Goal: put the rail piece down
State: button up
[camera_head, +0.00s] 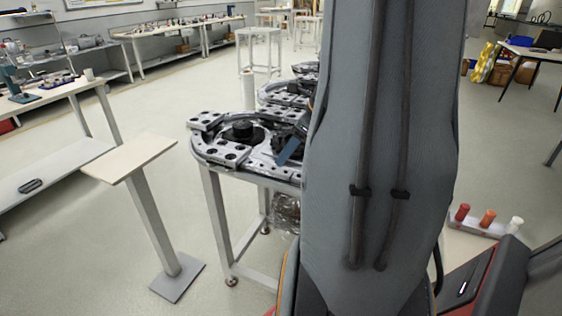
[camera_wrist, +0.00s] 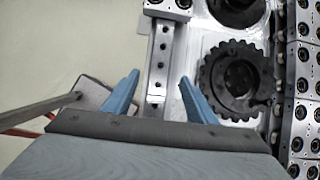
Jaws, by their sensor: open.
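My gripper (camera_wrist: 160,78) is open, its two blue fingers spread on either side of the rail piece (camera_wrist: 162,48). The rail piece is a narrow grey metal bar with a row of dark holes, in the upper middle of the wrist view. It lies along the edge of the ring track (camera_wrist: 210,30), with visible gaps to both fingers. Its near end is hidden by my gripper. In the head view a blue finger of my gripper (camera_head: 290,149) shows over the ring track (camera_head: 205,151). There my arm hides the rail piece's place.
A dark toothed wheel (camera_wrist: 236,82) sits right of the rail piece, with blocks of round sockets (camera_wrist: 303,75) beyond. In the head view a small beige-topped stand (camera_head: 130,157) is left of the track. Red, orange and white pegs (camera_head: 488,219) stand at right. Open floor lies left.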

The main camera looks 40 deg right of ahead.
jog(key=v, duration=0.5)
jog(key=s+a+f+n+g, duration=0.1)
jog(key=a+f+n, duration=0.1)
jog(key=a+n, duration=0.8)
jog(key=s+a+f+n+g+h, duration=0.1)
jog(key=a+f+n+g, duration=0.1)
jog(key=a+n, duration=0.8)
jog(key=s+a+f+n+g+h, duration=0.1)
jog(key=a+f+n, duration=0.3)
jog(key=a+n, duration=0.6)
jog(key=shift+s+a+f+n+g, duration=0.3)
jog(key=shift+s+n+g, duration=0.1)
jog(key=shift+n, duration=0.4)
